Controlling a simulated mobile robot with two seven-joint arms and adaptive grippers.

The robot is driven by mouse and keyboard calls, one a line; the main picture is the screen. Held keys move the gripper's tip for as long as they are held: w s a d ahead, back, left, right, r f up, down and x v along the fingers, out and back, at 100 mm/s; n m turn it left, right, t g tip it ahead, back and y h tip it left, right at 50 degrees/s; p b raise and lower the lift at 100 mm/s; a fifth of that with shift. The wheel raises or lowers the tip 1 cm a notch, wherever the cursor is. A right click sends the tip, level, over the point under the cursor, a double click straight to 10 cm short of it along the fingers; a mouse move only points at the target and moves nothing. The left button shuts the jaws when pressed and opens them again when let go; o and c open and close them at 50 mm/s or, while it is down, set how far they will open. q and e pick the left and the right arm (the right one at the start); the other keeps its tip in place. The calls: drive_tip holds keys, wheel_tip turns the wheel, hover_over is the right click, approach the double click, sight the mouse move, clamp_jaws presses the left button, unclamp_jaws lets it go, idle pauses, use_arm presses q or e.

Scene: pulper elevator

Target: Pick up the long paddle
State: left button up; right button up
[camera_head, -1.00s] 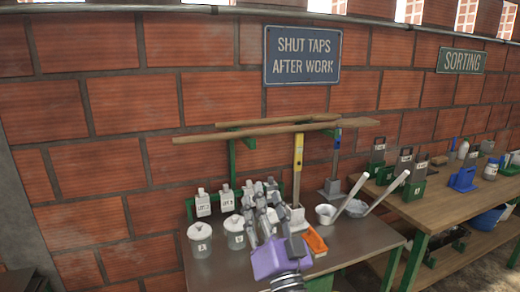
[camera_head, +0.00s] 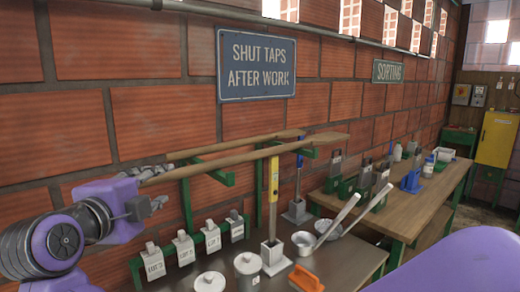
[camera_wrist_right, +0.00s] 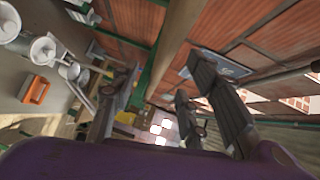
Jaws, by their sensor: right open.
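The long paddle (camera_head: 240,157) is a brown wooden pole, flat at its far right end, lying level on green wall brackets (camera_head: 225,177). A shorter paddle (camera_head: 215,148) lies behind it, closer to the wall. My right gripper (camera_head: 157,187) is open at the long paddle's near left end, with its fingers on either side of the handle. In the right wrist view the handle (camera_wrist_right: 175,50) runs between the spread fingers (camera_wrist_right: 163,70). I cannot tell whether a finger touches it. My left gripper is not in view.
A yellow-handled upright tool (camera_head: 273,195) stands just in front of the paddles. The brick wall is close behind.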

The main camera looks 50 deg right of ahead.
sight(171, 178)
drive_tip(key=d, duration=0.2)
drive_tip(key=shift+w+d+r, duration=0.1)
drive_tip(key=shift+w+d, duration=0.05)
drive_tip(key=shift+d, duration=0.15)
drive_tip(key=x, duration=0.4)
drive_tip(key=shift+w+a+p, duration=0.2)
drive_tip(key=shift+w+p, duration=0.1)
drive_tip(key=shift+d, duration=0.35)
drive_tip(key=shift+w+d, duration=0.1)
drive_tip(key=shift+w, duration=0.15)
drive_tip(key=c, duration=1.1)
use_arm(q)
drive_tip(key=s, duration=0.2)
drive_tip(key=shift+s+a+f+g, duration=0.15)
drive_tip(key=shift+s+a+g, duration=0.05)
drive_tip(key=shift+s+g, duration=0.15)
use_arm(e)
clamp_jaws()
